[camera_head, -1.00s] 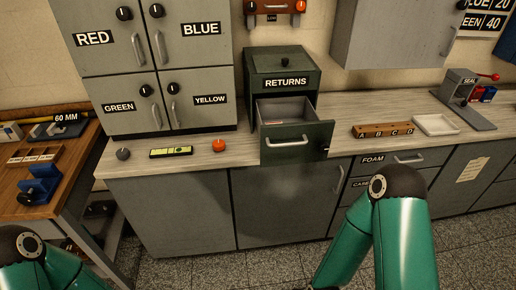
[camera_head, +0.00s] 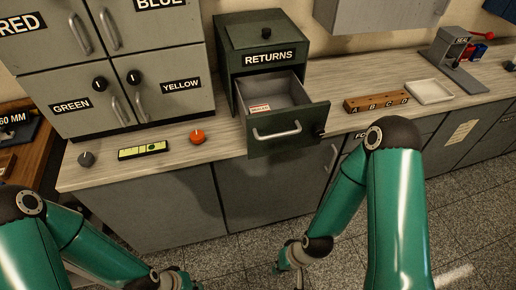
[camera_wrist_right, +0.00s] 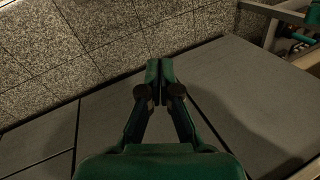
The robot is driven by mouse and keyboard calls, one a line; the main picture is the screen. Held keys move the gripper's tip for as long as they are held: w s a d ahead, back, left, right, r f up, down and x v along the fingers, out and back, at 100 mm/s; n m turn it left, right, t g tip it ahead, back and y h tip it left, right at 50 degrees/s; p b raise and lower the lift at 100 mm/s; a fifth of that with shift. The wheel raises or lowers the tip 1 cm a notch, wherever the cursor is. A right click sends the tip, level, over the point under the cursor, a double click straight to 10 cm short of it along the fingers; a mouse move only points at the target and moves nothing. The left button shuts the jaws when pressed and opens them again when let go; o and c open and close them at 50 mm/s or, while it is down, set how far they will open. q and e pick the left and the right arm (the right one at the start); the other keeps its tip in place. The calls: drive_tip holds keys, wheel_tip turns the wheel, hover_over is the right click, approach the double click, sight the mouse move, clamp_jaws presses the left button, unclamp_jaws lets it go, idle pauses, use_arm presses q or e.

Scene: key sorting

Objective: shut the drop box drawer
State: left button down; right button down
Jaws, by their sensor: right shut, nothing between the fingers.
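The dark green drop box (camera_head: 228,40) labelled RETURNS stands on the counter. Its drawer (camera_head: 304,122) is pulled out toward me, with a grey bar handle (camera_head: 277,132) on the front and a small dark knob (camera_head: 320,131) at its right. A small red and white item (camera_head: 260,108) lies inside. My right gripper (camera_head: 287,268) is low in front of the cabinets, below the drawer and apart from it. In the right wrist view its fingers (camera_wrist_right: 160,75) are together and empty. My left gripper (camera_head: 178,282) is partly cut off at the bottom edge.
An orange knob (camera_head: 197,137), a yellow-green level (camera_head: 143,150) and a grey knob (camera_head: 86,159) sit on the counter left of the box. A wooden A-B-C-D block (camera_head: 376,103) and a white tray (camera_head: 429,92) are to the right. Floor shows at lower right.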

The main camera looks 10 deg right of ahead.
drive_tip(key=m+t+h+b, duration=0.3)
drive_tip(key=m+t+b, duration=1.3)
drive_tip(key=b, duration=1.2)
approach(251, 143)
drive_tip(key=s+f+t, duration=0.1)
drive_tip(key=s+f, duration=0.1)
drive_tip(key=s, duration=0.5)
drive_tip(key=w+p, duration=0.3)
drive_tip(key=w, duration=0.1)
drive_tip(key=w+p, duration=0.4)
drive_tip(key=w, duration=0.1)
drive_tip(key=w+p, duration=0.4)
drive_tip(key=w, duration=0.1)
drive_tip(key=shift+w+a+r, duration=0.1)
drive_tip(key=shift+a+r, duration=0.1)
drive_tip(key=shift+r, duration=0.1)
